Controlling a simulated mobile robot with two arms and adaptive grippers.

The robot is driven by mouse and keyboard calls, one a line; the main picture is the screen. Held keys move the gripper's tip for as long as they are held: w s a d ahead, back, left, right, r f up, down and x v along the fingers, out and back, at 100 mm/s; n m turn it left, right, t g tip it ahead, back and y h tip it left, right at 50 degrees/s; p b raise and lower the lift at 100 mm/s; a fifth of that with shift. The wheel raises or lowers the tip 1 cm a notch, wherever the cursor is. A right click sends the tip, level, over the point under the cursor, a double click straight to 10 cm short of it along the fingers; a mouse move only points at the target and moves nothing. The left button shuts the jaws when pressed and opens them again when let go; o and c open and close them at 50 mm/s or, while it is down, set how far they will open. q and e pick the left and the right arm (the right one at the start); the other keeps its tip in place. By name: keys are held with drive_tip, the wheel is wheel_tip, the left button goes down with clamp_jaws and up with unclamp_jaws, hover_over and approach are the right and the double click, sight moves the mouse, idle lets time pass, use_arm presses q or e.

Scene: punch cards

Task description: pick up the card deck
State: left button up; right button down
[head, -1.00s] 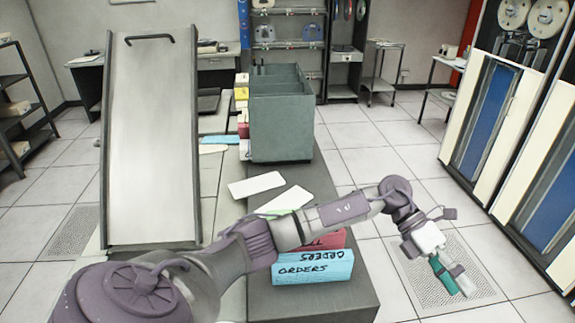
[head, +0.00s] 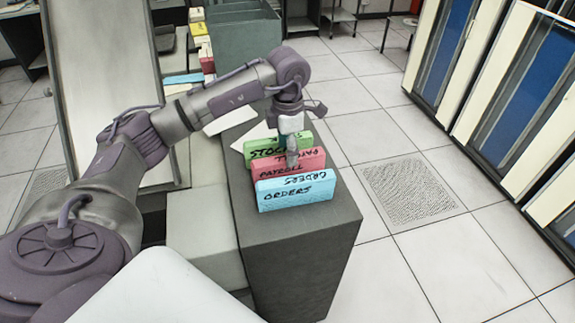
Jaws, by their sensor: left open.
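Three card decks stand in a row on a dark grey cabinet top (head: 243,222). The blue deck (head: 297,192) marked ORDERS is nearest, the red deck (head: 268,176) marked PAYROLL is behind it, and the green deck (head: 262,148) marked STOCK, partly covered, is farthest. My left gripper (head: 290,158) points down over the row, close to the tops of the red and green decks. It is open and overlaps the red deck in the picture; I cannot tell whether it touches. My right gripper is not in view.
White cards (head: 229,121) lie behind the decks. A tilted pale panel (head: 105,75) is at the left. Tall cabinets (head: 515,95) with blue panels line the right. The floor between is clear.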

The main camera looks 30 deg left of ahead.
sight(288, 169)
use_arm(q)
wheel_tip(288, 169, down, 5)
drive_tip(key=p, duration=0.2)
drive_tip(key=shift+d+r+p, duration=0.1)
drive_tip(key=shift+r+p, duration=0.05)
drive_tip(key=shift+p, duration=0.2)
drive_tip(key=shift+f, duration=0.55)
drive_tip(key=c, duration=1.1)
clamp_jaws()
